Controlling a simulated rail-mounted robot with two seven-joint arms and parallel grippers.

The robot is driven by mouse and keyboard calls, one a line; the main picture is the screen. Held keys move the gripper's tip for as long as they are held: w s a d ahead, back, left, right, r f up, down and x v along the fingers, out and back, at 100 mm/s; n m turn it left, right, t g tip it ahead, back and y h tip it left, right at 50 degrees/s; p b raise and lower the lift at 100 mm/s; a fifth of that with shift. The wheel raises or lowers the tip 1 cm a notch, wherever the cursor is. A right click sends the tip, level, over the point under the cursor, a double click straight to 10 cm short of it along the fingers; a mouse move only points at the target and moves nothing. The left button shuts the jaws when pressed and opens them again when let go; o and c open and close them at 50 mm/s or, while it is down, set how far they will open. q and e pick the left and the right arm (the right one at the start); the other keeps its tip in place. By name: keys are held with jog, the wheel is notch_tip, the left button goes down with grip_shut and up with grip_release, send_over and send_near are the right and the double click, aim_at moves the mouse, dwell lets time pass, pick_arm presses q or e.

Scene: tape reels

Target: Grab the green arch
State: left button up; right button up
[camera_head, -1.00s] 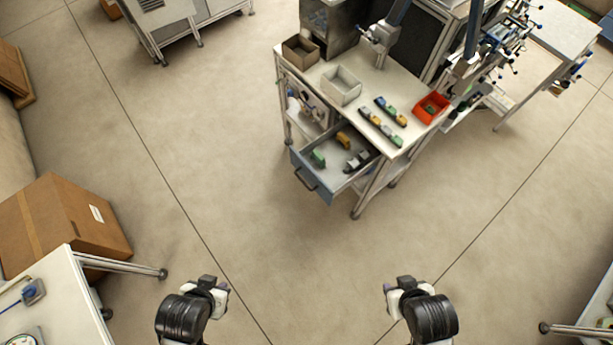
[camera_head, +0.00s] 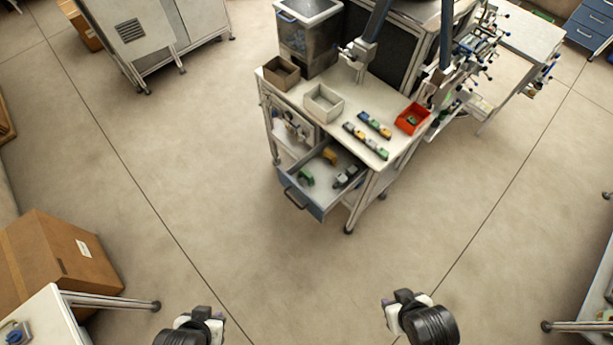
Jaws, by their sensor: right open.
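The green arch (camera_head: 306,177) is a small green piece lying in the left part of the open drawer (camera_head: 317,203) of the workbench. A yellow piece (camera_head: 329,156) and dark grey pieces (camera_head: 346,176) lie in the same drawer. My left gripper (camera_head: 206,316) is at the bottom of the view, low and far from the drawer; its fingers cannot be made out. My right gripper (camera_head: 401,298) is at the bottom right of centre, open, and also well apart from the drawer.
On the workbench top (camera_head: 297,89) are a brown bin (camera_head: 281,73), a grey bin (camera_head: 323,103), a red bin (camera_head: 411,119) and rows of small coloured pieces (camera_head: 366,140). A cardboard box (camera_head: 62,262) stands at left. Open floor lies between my grippers and the drawer.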

dwell(0.3)
pick_arm(q)
jog(key=o, duration=0.7)
jog(key=shift+a, duration=0.2)
